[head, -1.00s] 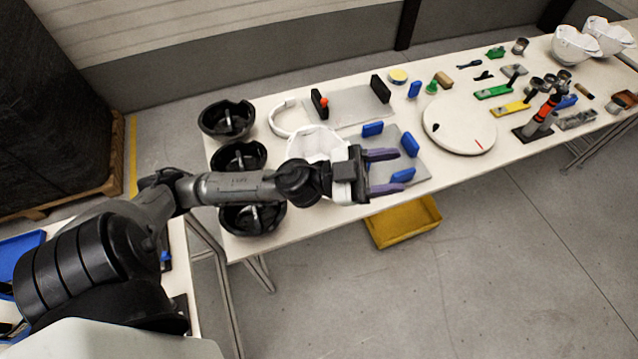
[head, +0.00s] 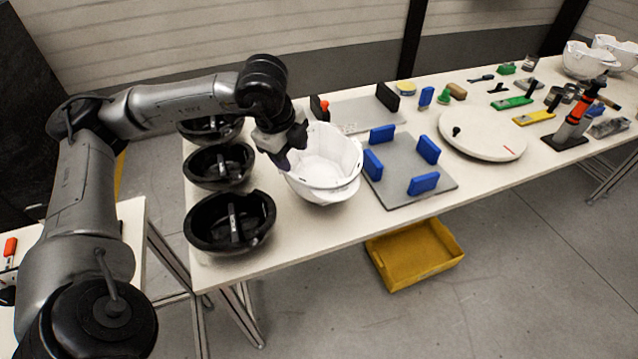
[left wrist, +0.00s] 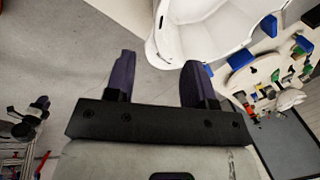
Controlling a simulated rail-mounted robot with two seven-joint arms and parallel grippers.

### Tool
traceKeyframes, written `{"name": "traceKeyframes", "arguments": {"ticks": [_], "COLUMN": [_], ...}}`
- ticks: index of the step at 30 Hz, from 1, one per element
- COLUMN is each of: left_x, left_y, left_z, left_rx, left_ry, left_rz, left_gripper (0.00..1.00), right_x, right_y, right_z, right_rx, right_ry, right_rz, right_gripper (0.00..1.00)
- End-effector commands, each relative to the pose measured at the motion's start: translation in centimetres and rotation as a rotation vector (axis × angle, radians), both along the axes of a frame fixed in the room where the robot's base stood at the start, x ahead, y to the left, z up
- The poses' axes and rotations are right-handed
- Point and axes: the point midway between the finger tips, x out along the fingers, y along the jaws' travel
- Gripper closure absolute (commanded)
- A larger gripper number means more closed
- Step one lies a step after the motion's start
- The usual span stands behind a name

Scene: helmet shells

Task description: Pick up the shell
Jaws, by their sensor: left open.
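A white helmet shell (head: 330,170) sits open side up at the near left part of the long table; it also shows at the top of the left wrist view (left wrist: 205,38). My left gripper (head: 289,152) is at the shell's left rim, pointing down toward it. In the left wrist view my left gripper (left wrist: 158,70) has its two dark purple fingers apart with nothing between them, and the shell lies beyond the fingertips. I cannot tell whether a finger touches the rim. My right gripper is in neither view.
Several black shells (head: 232,222) line the table's left end. A grey plate with blue blocks (head: 400,165) is right of the white shell, then a round white disc (head: 482,135). More white shells (head: 583,60) stand far right. A yellow bin (head: 415,255) is on the floor.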

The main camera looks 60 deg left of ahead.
Motion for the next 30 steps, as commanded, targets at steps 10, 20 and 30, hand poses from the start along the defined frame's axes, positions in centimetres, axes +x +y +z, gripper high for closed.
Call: {"name": "traceKeyframes", "arguments": {"ticks": [10, 20, 30], "left_x": [0.7, 1.6, 1.9], "left_y": [1.5, 1.9, 1.9], "left_z": [-5.0, -8.1, -10.0], "left_rx": [0.034, 0.031, 0.032], "left_ry": [0.009, 0.007, 0.009], "left_rz": [0.048, 0.045, 0.044], "left_gripper": [0.5, 0.5, 0.5], "right_x": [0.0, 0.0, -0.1], "right_y": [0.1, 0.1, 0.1], "right_z": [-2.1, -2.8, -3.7], "right_rx": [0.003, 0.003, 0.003], "right_ry": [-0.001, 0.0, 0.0], "right_rz": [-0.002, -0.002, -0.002], "right_gripper": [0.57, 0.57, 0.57]}}
